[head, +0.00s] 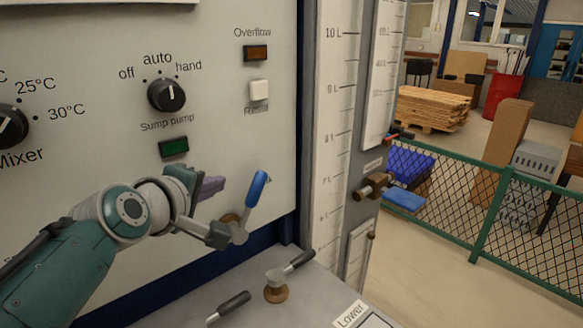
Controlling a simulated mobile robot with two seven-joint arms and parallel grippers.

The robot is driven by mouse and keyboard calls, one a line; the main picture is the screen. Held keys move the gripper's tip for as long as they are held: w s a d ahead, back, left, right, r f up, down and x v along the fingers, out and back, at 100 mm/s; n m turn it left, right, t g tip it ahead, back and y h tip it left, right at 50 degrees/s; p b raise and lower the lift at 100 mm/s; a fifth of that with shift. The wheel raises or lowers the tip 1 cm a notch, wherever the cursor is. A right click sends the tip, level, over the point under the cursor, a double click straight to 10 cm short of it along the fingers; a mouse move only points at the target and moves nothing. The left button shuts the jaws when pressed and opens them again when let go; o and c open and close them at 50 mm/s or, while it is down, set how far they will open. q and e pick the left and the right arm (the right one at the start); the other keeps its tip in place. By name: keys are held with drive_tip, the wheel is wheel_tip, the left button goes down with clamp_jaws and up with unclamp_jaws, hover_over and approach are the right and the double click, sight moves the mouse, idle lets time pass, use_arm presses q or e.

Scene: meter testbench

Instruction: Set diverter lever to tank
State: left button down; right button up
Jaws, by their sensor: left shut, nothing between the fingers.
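A lever with a blue handle (256,189) stands on the front panel, tilted up to the right from a metal hub and a brass-coloured fitting. I cannot read a tank label beside it, as my arm and the lever hide part of that area. My left gripper (217,234) is shut and empty. Its tip is just left of the lever's hub, close to it; I cannot tell whether they touch. A purple handle-like piece (211,187) shows behind the gripper, partly hidden. My right gripper is not in view.
A sump pump knob (166,95), a green lamp (174,147), and a white reset button (259,90) are on the panel above. A black-handled valve (277,284) and another black handle (234,303) are on the bench below. Sight scales (333,110) stand to the right.

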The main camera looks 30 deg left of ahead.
use_arm(q)
drive_tip(key=v, duration=0.6)
drive_tip(key=shift+r, duration=0.2)
drive_tip(key=s+d+f+m+g+h, duration=0.25)
drive_tip(key=s+d+m+g, duration=0.35)
drive_tip(key=s+m, duration=0.5)
drive_tip(key=s+d+f+m+g+h, duration=0.1)
drive_tip(key=s+d+f+m+g, duration=0.25)
drive_tip(key=s+d+m, duration=0.65)
drive_tip(key=s+a+r+p, duration=0.1)
drive_tip(key=r+p, duration=1.2)
drive_tip(key=r, duration=0.1)
drive_tip(key=s+a+r+n+p, duration=0.1)
drive_tip(key=a+r+p, duration=0.1)
drive_tip(key=r+p, duration=1.2)
drive_tip(key=shift+p, duration=0.3)
